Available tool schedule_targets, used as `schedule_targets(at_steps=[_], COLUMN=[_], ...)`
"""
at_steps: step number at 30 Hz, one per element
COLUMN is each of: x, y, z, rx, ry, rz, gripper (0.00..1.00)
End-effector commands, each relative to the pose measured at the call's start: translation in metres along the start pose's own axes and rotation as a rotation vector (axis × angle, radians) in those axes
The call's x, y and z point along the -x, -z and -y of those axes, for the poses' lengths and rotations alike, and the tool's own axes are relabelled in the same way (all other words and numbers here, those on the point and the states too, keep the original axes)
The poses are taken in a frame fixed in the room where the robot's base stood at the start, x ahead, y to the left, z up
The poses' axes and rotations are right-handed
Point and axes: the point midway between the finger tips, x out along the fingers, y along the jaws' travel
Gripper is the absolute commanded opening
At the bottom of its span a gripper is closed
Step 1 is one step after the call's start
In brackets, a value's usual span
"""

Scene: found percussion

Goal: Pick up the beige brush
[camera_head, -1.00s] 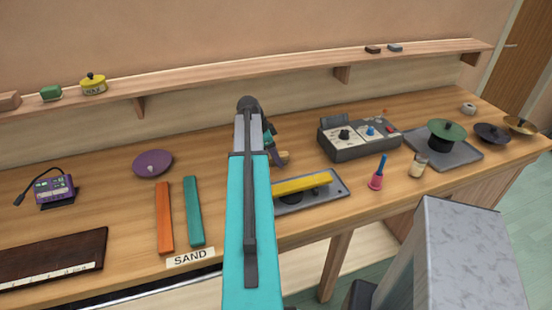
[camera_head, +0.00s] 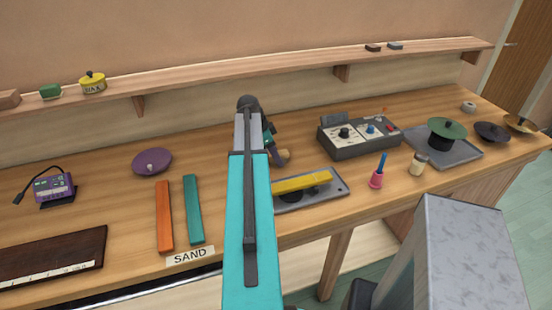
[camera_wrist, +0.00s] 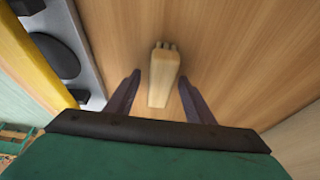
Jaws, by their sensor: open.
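The beige brush (camera_wrist: 160,80) lies on the wooden table and shows in the middle of the wrist view, its narrow notched end away from me. My gripper (camera_wrist: 159,78) is open, with one dark finger on each side of the brush and a visible gap on both sides. I cannot tell exactly how high the fingertips are above the table. In the head view my arm hides most of the brush, and only a tan end (camera_head: 284,155) shows beside my gripper (camera_head: 274,152).
A grey tray (camera_head: 335,196) with a yellow bar (camera_head: 302,183) lies close by, at the left in the wrist view (camera_wrist: 35,65). A grey control box (camera_head: 358,152) stands to the right. Teal (camera_head: 193,210) and orange (camera_head: 164,215) bars lie left of my arm.

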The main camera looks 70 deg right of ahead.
Motion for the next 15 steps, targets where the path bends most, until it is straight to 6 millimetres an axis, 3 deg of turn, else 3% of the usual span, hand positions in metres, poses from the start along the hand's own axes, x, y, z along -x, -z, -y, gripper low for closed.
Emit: schedule_targets(at_steps=[15], x=[-0.0020], y=[-0.0008], z=[0.0000], rx=[0.000], ry=[0.000], rz=[0.000], gripper=[0.48])
